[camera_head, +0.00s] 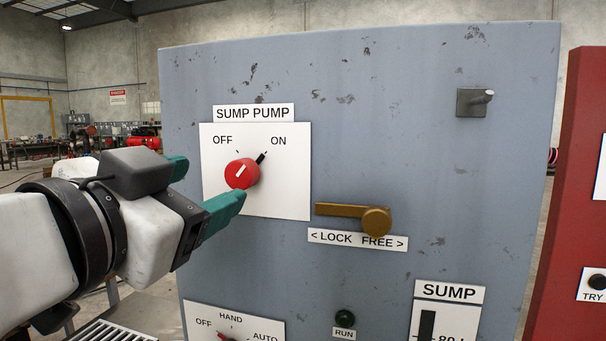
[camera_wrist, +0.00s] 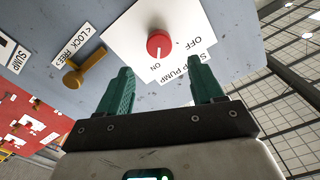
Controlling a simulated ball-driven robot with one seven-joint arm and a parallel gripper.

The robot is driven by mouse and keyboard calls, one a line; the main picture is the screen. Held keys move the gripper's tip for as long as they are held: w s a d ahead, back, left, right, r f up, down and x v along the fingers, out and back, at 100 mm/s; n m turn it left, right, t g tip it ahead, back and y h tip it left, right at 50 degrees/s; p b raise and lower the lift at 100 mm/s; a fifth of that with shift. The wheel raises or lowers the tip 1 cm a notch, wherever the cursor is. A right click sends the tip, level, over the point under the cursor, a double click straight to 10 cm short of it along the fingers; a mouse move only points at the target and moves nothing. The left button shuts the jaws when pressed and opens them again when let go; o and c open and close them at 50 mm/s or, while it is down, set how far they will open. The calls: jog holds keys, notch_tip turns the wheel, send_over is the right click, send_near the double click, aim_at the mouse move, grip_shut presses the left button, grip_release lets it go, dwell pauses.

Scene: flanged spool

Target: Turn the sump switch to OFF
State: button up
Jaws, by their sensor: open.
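The sump switch is a round red knob (camera_head: 241,173) on a white plate (camera_head: 290,190) labelled SUMP PUMP. OFF is printed at upper left of the knob and ON at upper right. The white line on the knob points to upper right, toward the black mark by ON. In the wrist view the knob (camera_wrist: 159,44) lies ahead of the fingertips, its line toward ON. My gripper (camera_head: 210,187) is open, its two green fingers to the left of and below the knob, apart from it as far as I can tell. The open fingers also show in the wrist view (camera_wrist: 165,78) with nothing between them.
A brass lever (camera_head: 350,211) above a LOCK/FREE label sits right of the switch, its arm pointing left. A HAND/AUTO switch plate (camera_head: 260,325) and a RUN light (camera_head: 345,319) are below. A red cabinet (camera_head: 570,210) stands right.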

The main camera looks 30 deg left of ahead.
aim_at(238, 174)
jog(key=x, duration=0.9)
jog(key=shift+w+p, duration=0.1)
jog(key=shift+p, duration=0.3)
jog(key=c, duration=1.1)
